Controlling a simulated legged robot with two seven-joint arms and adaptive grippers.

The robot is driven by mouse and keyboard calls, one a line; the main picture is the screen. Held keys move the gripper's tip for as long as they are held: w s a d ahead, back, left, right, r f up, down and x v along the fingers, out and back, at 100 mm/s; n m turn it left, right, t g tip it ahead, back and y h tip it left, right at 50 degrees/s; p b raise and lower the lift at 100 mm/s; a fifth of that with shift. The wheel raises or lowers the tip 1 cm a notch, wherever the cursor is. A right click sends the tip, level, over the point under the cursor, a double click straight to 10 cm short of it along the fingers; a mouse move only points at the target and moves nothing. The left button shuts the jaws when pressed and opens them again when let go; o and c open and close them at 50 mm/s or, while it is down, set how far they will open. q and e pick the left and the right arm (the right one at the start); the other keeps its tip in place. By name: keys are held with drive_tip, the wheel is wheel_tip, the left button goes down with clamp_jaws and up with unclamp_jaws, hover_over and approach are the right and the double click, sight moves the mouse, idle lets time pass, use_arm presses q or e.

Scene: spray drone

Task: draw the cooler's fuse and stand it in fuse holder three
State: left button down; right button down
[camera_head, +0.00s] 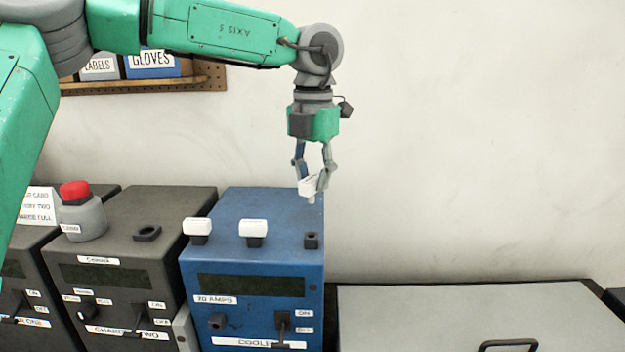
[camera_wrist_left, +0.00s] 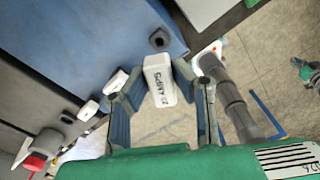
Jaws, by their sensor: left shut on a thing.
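My left gripper (camera_head: 313,184) points down and is shut on a white fuse (camera_head: 307,188), held in the air above the right part of the blue cooler box (camera_head: 262,210). In the left wrist view the held fuse (camera_wrist_left: 159,82) shows upside-down print that seems to read "20 AMPS". An empty dark fuse holder (camera_head: 311,240) is on the cooler's top at the right, below the gripper; it also shows in the left wrist view (camera_wrist_left: 158,40). My right gripper is not in view.
The dark charger two box (camera_head: 120,222) has an empty dark holder (camera_head: 147,233) on top and a red-capped bottle (camera_head: 83,215) at its left. The cooler's front has a switch (camera_head: 283,325). A grey flat-topped case (camera_head: 460,320) lies to the right. A shelf holds labelled bins (camera_head: 152,66).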

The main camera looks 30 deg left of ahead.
use_arm(q)
drive_tip(key=shift+w+f, duration=0.15)
drive_tip(key=shift+w, duration=0.2)
drive_tip(key=shift+s+a+f+b, duration=0.15)
drive_tip(key=shift+f+b, duration=0.1)
drive_tip(key=shift+f, duration=0.3)
drive_tip(key=shift+s+a+f+b, duration=0.1)
drive_tip(key=shift+f+b, duration=0.15)
drive_tip(key=shift+f, duration=0.3)
drive_tip(key=shift+w+d+f+b, duration=0.15)
drive_tip(key=shift+f+b, duration=0.5)
drive_tip(key=shift+f, duration=1.1)
drive_tip(key=shift+p, duration=0.5)
drive_tip(key=shift+p, duration=0.5)
